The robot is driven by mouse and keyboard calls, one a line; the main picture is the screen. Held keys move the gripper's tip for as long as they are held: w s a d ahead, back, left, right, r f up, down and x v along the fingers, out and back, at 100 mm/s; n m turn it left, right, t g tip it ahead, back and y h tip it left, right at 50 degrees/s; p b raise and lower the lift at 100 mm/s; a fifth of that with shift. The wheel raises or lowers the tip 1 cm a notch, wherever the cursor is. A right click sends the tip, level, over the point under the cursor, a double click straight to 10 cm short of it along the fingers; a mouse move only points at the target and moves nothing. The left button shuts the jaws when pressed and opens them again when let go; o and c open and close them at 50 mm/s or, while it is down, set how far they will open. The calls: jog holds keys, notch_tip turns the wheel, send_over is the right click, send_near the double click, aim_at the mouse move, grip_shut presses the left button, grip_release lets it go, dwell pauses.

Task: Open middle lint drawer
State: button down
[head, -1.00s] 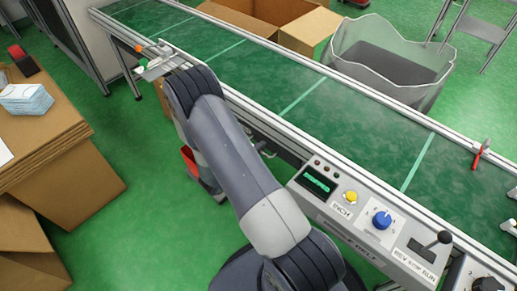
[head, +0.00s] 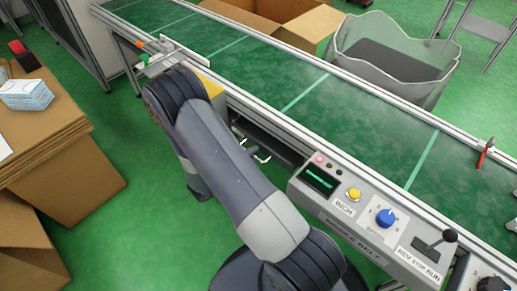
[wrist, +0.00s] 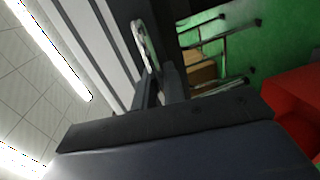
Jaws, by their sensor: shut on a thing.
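In the wrist view, my gripper (wrist: 160,88) is shut on a silver bar handle (wrist: 141,45) at the top centre. The handle's front lies along a pale panel. The head view does not show my gripper, because my arm hides it beside the conveyor. Under the conveyor's near side, a dark drawer unit (head: 270,140) shows with pale handles (head: 263,156). I cannot tell which drawer the held handle belongs to, or how far any drawer is out.
The green conveyor belt (head: 290,85) runs diagonally behind my arm. A control panel (head: 375,215) with knobs and a lever is at the right. Cardboard boxes (head: 75,150) stand at the left. A red object (wrist: 295,95) is at the wrist view's right. Green floor is open at the left.

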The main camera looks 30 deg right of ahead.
jog(key=f+b+v, duration=0.2)
jog(key=v, duration=0.6)
jog(key=f+b+v, duration=0.1)
jog(key=b+v, duration=0.1)
jog(key=v, duration=0.7)
jog(key=shift+s+a+f, duration=0.2)
jog(key=shift+a+f, duration=0.15)
jog(key=shift+a, duration=0.3)
jog(key=c, duration=1.6)
grip_release()
jog(key=shift+o, duration=0.2)
jog(key=shift+a+r, duration=0.1)
jog(key=p+v, duration=0.1)
jog(key=v, duration=0.9)
jog(key=shift+a+p, duration=0.3)
jog(key=shift+p, duration=0.05)
jog(key=shift+s, duration=0.1)
jog(key=b+x, duration=0.1)
jog(key=x, duration=0.9)
jog(key=shift+d+b, duration=0.25)
jog(key=shift+b, duration=0.15)
